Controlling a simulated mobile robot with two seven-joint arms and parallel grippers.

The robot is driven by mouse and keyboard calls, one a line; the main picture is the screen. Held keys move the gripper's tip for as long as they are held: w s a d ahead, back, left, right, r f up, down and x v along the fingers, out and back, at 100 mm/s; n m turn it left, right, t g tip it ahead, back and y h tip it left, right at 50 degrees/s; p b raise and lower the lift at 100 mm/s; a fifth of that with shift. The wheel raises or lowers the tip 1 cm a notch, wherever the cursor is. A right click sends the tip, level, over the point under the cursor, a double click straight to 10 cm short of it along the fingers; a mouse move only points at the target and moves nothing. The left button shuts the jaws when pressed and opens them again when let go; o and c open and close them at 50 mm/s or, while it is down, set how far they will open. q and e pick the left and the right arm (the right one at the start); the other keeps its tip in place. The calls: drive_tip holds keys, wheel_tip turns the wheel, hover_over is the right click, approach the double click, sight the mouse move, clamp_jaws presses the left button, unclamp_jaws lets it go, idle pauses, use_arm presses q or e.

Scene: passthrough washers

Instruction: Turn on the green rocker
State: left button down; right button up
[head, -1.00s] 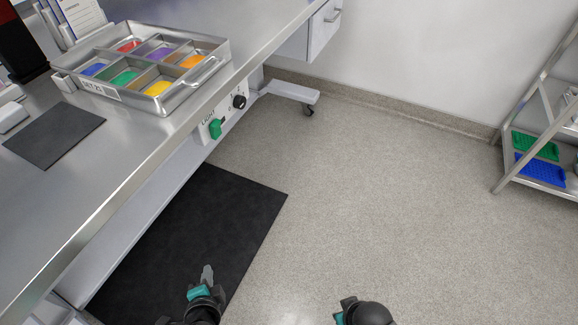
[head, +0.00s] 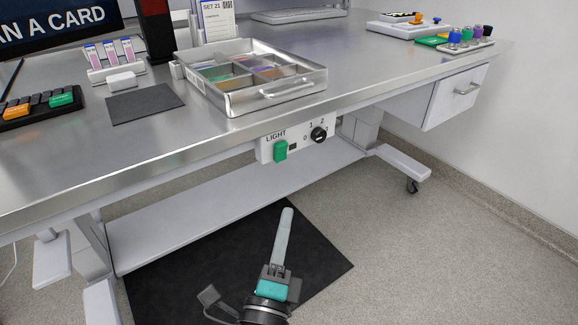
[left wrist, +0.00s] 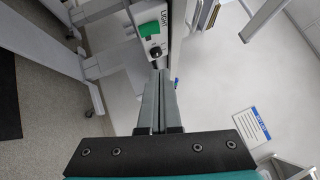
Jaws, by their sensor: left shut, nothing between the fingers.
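The green rocker (head: 280,151) sits on a white control panel (head: 318,141) under the table's front edge, below the word LIGHT. A black knob marked 1 and 2 is to its right on the same panel. The green rocker also shows in the left wrist view (left wrist: 147,29), beyond the fingertips. My left gripper (head: 287,212) is shut and empty, its fingers pointing up, below the panel in the head view and apart from the rocker. In the left wrist view its closed fingers (left wrist: 158,74) point toward the panel. My right gripper is not in view.
The steel table (head: 150,150) overhangs the panel. A divided metal tray (head: 262,108) stands on it above the panel. A drawer (head: 455,95) hangs to the right. A black mat (head: 225,285) lies on the floor, and the floor at right is clear.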

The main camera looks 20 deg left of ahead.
sight(287, 146)
use_arm(q)
drive_tip(key=shift+w+a, duration=0.1)
